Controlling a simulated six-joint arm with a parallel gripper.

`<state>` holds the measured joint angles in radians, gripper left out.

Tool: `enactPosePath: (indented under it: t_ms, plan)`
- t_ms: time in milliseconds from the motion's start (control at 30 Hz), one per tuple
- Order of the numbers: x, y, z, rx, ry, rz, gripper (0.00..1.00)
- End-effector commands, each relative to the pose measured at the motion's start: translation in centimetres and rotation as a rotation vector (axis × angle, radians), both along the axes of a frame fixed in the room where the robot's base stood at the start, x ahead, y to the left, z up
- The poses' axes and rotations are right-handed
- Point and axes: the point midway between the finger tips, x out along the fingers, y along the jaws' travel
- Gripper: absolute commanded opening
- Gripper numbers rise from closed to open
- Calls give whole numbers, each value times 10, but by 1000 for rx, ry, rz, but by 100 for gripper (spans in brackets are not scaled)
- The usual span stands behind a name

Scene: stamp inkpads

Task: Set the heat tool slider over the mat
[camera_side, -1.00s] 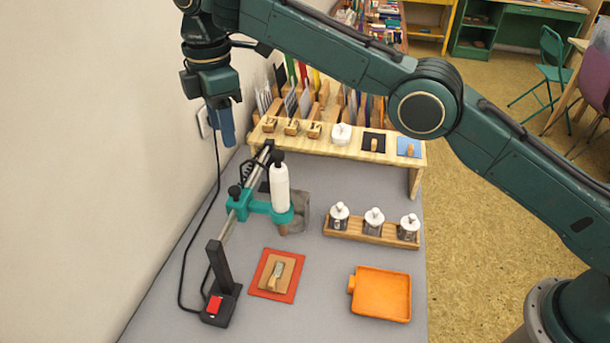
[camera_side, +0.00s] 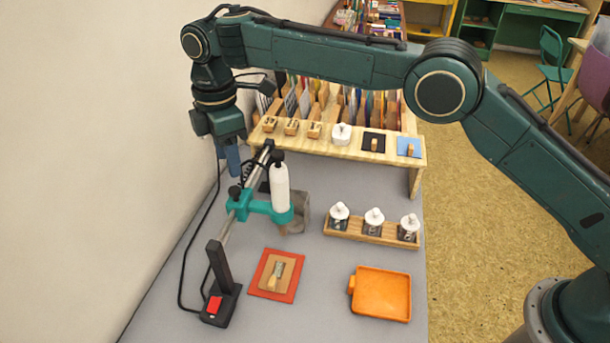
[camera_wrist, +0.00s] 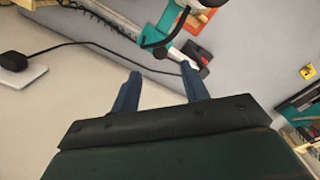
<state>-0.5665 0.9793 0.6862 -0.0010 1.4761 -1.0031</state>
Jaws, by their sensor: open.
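The heat tool is a white cylinder (camera_side: 280,187) upright in a teal slider (camera_side: 258,207) on a slanting metal rail (camera_side: 227,230). A black knob (camera_side: 234,191) stands at the slider's left. The slider is around the rail's middle, behind the red-orange mat (camera_side: 257,286), which carries a wooden block with a metal-topped piece (camera_side: 278,271). My gripper (camera_side: 230,157) points down near the rail's back end, above and behind the slider, touching nothing visible. In the wrist view my gripper (camera_wrist: 160,71) has its blue fingers apart and empty; the teal slider (camera_wrist: 168,17) shows beyond them.
A black rail base with a red button (camera_side: 214,304) stands at front left, its cord along the wall. A wooden bottle rack (camera_side: 345,232) and orange tray (camera_side: 381,295) are at right. A wooden shelf (camera_side: 345,152) crosses the back. Grey table is clear between mat and tray.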

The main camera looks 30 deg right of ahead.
Motion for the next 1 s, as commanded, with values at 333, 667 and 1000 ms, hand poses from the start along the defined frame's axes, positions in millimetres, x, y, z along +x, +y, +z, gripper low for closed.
enactPosePath:
  t_ms: [333, 667, 1000]
  plan:
    - [-1, 0, -50, -1, 2, 0, 45]
    - [0, 0, -71, 0, 0, 0, 45]
    - [0, 0, -71, 0, 0, 0, 33]
